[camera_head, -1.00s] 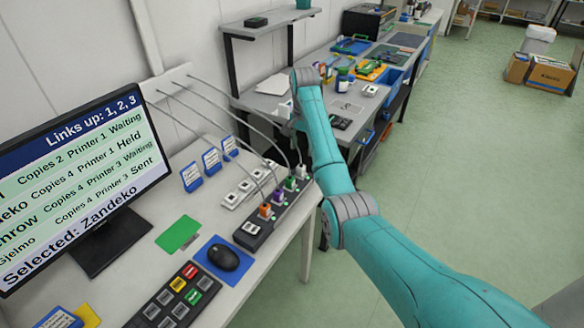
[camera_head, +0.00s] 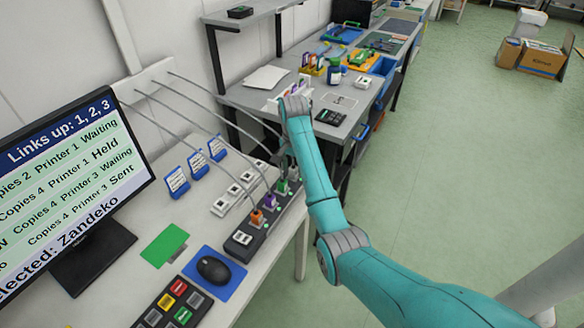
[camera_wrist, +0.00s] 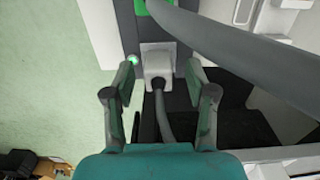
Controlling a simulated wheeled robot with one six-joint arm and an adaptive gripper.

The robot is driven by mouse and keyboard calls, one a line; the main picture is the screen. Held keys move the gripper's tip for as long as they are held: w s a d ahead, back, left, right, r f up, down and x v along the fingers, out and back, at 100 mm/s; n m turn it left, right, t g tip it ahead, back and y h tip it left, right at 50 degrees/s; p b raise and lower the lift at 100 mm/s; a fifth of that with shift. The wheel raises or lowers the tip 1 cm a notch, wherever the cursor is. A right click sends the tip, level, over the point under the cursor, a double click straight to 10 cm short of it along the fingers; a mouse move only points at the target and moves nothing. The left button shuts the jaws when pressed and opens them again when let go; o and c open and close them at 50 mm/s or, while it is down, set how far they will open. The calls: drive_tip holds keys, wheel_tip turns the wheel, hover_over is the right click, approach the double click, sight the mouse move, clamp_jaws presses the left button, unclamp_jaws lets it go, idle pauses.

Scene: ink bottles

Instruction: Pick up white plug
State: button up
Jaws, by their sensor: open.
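The white plug (camera_wrist: 158,66) sits in the far end of a dark socket strip, with a grey cable running from it toward my wrist. My gripper (camera_wrist: 160,74) is open, with one finger on each side of the plug and a visible gap on both sides. In the head view my gripper (camera_head: 288,154) is over the strip's far end, and I cannot make out the white plug clearly there. A green plug (camera_head: 282,186), a purple plug (camera_head: 270,202) and an orange plug (camera_head: 257,217) stand in the same strip (camera_head: 240,243).
Grey cables (camera_head: 213,92) arch from the wall to the strip, and one crosses close by my gripper in the wrist view. White sockets (camera_head: 220,207) lie beside the strip. A monitor (camera_head: 70,190), mouse (camera_head: 213,269) and keypad (camera_head: 172,303) occupy the near desk.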

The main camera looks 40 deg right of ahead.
drive_tip(key=shift+f, duration=0.75)
clamp_jaws()
